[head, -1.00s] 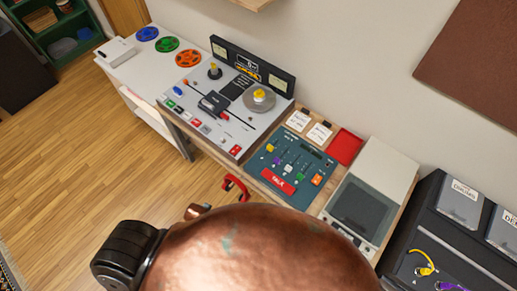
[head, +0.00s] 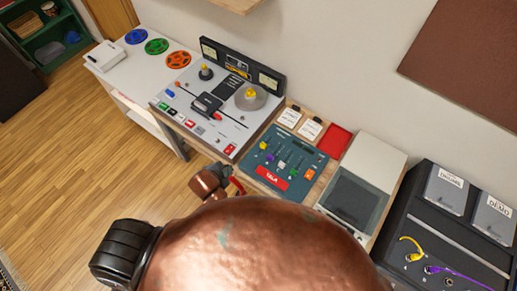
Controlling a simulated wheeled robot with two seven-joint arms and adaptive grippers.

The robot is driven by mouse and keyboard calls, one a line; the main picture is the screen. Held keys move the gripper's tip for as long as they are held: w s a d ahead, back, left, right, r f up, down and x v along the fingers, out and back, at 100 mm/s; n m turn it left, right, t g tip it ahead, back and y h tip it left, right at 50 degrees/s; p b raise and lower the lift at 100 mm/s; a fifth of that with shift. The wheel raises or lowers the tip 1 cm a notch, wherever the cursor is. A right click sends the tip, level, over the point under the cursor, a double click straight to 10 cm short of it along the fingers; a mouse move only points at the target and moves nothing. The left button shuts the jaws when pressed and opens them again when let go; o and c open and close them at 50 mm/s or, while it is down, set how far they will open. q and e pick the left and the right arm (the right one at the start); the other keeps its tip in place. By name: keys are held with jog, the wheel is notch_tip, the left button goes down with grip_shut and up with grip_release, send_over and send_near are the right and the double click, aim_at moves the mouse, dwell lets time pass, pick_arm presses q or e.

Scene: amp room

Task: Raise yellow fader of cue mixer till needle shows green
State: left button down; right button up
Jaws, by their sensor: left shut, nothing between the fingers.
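The cue mixer (head: 314,172) is a teal panel on the wooden desk, with several coloured fader knobs and a red TALK button. Its yellow fader knob (head: 263,145) is at the far left of the row. A small dark window (head: 304,148) is at the panel's upper right; I cannot make out a needle in it. My left gripper (head: 229,171) is shut and empty, at the desk's front edge, left of and below the mixer. It is apart from the yellow fader. My right gripper is not in view.
A grey tape machine (head: 185,112) with meters stands left of the mixer. A red tray (head: 334,141) and white cards (head: 290,117) lie behind it. A grey-lidded device (head: 352,199) stands to the right.

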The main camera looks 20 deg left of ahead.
pick_arm(q)
jog(key=w+d+m+t, duration=0.1)
jog(key=w+d+m, duration=0.3)
jog(key=d+m, duration=0.1)
jog(key=m+h, duration=0.3)
jog(key=m, duration=2.1)
send_near(262, 147)
notch_tip(262, 147, down, 5)
jog(key=shift+s+d, duration=0.1)
jog(key=shift+d, duration=0.1)
jog(key=shift+w+d+r, duration=0.1)
jog(key=shift+w+d, duration=0.1)
jog(key=shift+w, duration=0.4)
jog(key=shift+w+d+r, duration=0.1)
jog(key=shift+w+d, duration=0.15)
jog(key=shift+w, duration=0.35)
jog(key=shift+w+d+f, duration=0.1)
jog(key=shift+w+d, duration=0.1)
jog(key=shift+w, duration=0.45)
